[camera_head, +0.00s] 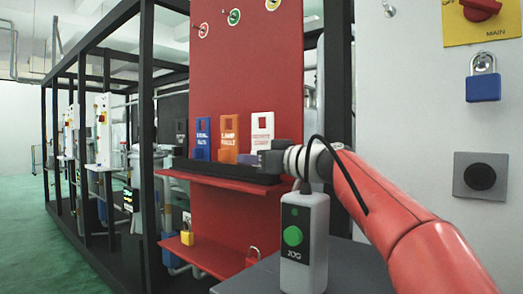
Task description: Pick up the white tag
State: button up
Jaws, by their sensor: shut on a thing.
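The white tag (262,127) stands upright at the right end of a row of tags, against a red panel. Its upper part with a square hole shows; its lower part is hidden by my gripper. My gripper (259,158) reaches in from the right at the height of the tag's lower part and is shut on it. I cannot tell whether the tag's lower edge still touches the dark holder (205,168) on the red shelf.
An orange tag (229,136), a blue tag (202,138) and a dark tag (181,137) stand to the left. The red shelf (225,182) runs beneath. A grey box with a green button (305,255) stands below my arm. A yellow padlock (187,236) sits lower left.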

jog(key=shift+c, duration=0.8)
jog(key=shift+r, duration=0.15)
